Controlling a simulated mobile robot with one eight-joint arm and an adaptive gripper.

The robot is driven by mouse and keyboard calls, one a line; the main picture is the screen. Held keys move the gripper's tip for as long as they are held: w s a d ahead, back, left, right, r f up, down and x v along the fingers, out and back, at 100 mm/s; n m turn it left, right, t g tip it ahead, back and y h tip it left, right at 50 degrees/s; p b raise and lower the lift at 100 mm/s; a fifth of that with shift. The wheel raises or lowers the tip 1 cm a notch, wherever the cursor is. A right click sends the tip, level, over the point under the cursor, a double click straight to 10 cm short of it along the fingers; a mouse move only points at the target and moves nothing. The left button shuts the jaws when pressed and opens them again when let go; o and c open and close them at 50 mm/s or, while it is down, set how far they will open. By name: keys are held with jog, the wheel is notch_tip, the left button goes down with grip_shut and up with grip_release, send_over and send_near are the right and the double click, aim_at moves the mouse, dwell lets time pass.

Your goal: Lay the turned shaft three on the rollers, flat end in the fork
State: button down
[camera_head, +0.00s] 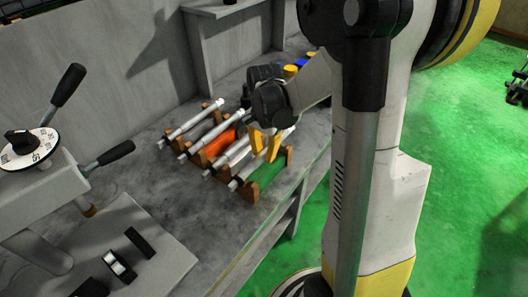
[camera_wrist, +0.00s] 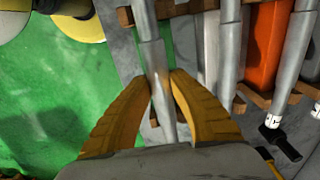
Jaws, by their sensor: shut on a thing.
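My gripper (camera_head: 268,158) is shut on a grey stepped shaft, its yellow fingers on both sides of it. In the wrist view my gripper (camera_wrist: 164,88) clasps the turned shaft (camera_wrist: 154,50), which runs up the picture between the fingertips. In the head view one end of this shaft (camera_head: 235,184) shows at the front of the rack, over a green strip (camera_head: 268,172). It lies in or just above its wooden notches; I cannot tell which. No number is readable on it. I see no rollers or fork that I can identify.
Other shafts lie to the left in wooden cradles (camera_head: 195,159), one over an orange strip (camera_head: 218,146). A grey machine with black levers (camera_head: 68,85) and a dial (camera_head: 28,145) stands at the left. The bench (camera_head: 190,215) is bare in front of the rack.

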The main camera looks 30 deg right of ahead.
aim_at(264, 166)
jog(key=shift+f+b, duration=1.25)
jog(key=shift+f, duration=0.45)
jog(key=c, duration=1.2)
grip_release()
notch_tip(264, 166, up, 12)
jog(key=shift+r, duration=0.1)
jog(key=s+a+r+n+t, duration=0.1)
jog(key=s+a+n+t, duration=0.1)
jog(key=s+a+n, duration=0.1)
jog(key=s+a+n+t, duration=0.2)
jog(key=s+a+n, duration=0.2)
jog(key=a+n, duration=0.2)
jog(key=s+a+r+n+t, duration=0.1)
jog(key=s+a+n+t, duration=0.2)
jog(key=s+a+n, duration=0.1)
jog(key=shift+a+r+n, duration=0.25)
jog(key=shift+r+n, duration=0.05)
jog(key=shift+n, duration=0.2)
